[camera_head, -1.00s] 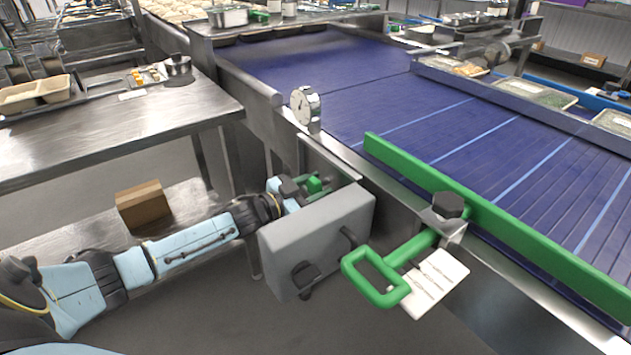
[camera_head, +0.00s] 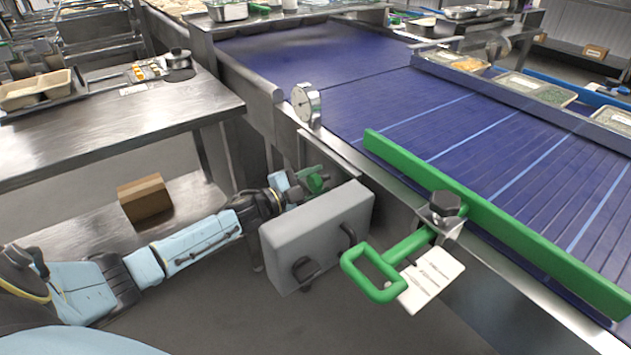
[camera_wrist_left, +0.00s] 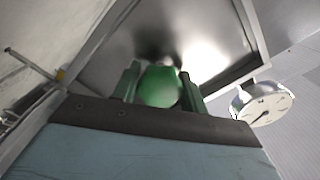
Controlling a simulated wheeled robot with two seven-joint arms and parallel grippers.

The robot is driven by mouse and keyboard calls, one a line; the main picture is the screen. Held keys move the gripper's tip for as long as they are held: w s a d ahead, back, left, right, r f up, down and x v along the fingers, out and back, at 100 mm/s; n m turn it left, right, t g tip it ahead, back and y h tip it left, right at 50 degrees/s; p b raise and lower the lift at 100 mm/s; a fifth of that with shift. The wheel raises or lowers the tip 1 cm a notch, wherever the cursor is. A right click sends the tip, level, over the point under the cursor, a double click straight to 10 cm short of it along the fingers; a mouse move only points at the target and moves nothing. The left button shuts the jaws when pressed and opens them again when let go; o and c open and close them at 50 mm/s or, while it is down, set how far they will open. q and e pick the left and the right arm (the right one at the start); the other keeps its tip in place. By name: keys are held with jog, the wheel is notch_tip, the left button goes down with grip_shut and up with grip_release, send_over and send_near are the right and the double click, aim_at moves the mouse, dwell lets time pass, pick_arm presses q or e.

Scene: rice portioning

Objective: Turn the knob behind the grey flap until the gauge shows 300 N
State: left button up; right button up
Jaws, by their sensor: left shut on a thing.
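The grey flap (camera_head: 318,235) stands open at the front of the conveyor frame. The green knob (camera_head: 316,182) sits behind it, partly hidden by the flap and my gripper. My left gripper (camera_head: 308,184) is shut on the knob. In the left wrist view the knob (camera_wrist_left: 160,87) lies between the two green fingers (camera_wrist_left: 158,90). The round white gauge (camera_head: 306,104) stands on the frame above the knob. It also shows in the left wrist view (camera_wrist_left: 264,103), with a dark needle; its numbers are too small to read. My right gripper is not in view.
A green handle (camera_head: 374,272) with a white tag (camera_head: 432,280) sticks out right of the flap. A green rail (camera_head: 510,225) runs along the blue conveyor belt (camera_head: 330,60). A steel table (camera_head: 110,125) and a cardboard box (camera_head: 144,198) are at the left.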

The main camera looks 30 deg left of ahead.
aim_at(311, 184)
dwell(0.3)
pick_arm(q)
jog(key=o, duration=1)
jog(key=shift+s+a, duration=0.15)
jog(key=shift+s, duration=0.3)
jog(key=p+v, duration=0.1)
jog(key=v, duration=0.3)
jog(key=shift+s+a, duration=0.1)
jog(key=shift+s, duration=0.05)
jog(key=p+v, duration=0.2)
jog(key=v, duration=0.6)
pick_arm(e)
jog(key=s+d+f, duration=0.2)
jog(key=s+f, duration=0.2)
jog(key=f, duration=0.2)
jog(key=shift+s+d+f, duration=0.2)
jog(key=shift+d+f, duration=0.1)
